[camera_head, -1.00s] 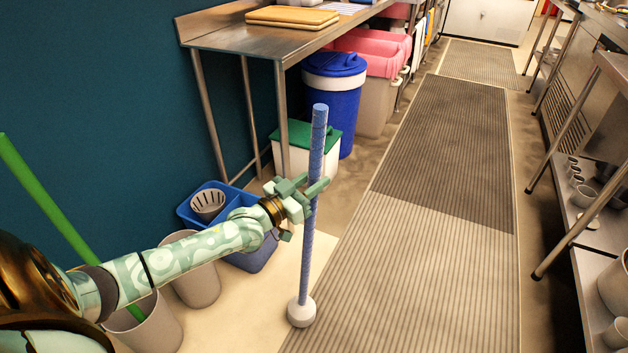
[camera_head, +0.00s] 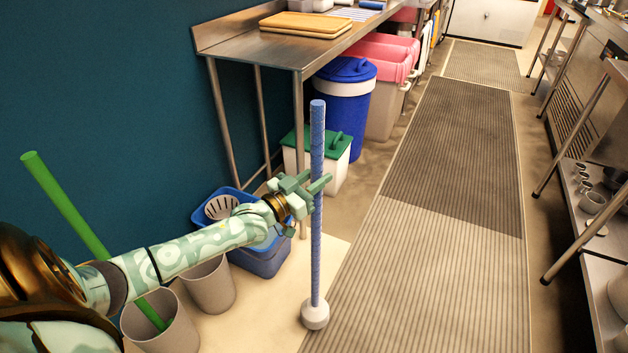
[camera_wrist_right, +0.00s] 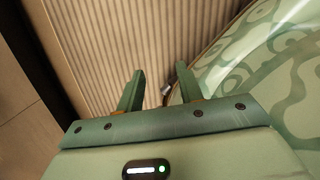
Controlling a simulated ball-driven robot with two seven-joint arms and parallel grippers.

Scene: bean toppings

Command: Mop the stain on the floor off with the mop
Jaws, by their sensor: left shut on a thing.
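My left gripper (camera_head: 314,186) is shut on the blue shaft of the mop (camera_head: 317,240) at about its middle height. The mop stands nearly upright, with its round white head (camera_head: 315,314) low at the left edge of the ribbed mat. I cannot make out a distinct stain; darker patches show on the floor (camera_head: 349,205) near the bins. My right gripper (camera_wrist_right: 152,88) shows only in the right wrist view. Its two green fingers are apart with nothing between them, above the ribbed mat.
A ribbed mat (camera_head: 420,275) runs up the aisle. A metal table (camera_head: 285,50) stands at the left wall, with a blue bin (camera_head: 345,112) and a green-lidded bin (camera_head: 330,170) beside it. A blue bucket (camera_head: 262,260) and grey bins (camera_head: 212,290) stand near my left arm. Metal shelves line the right.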

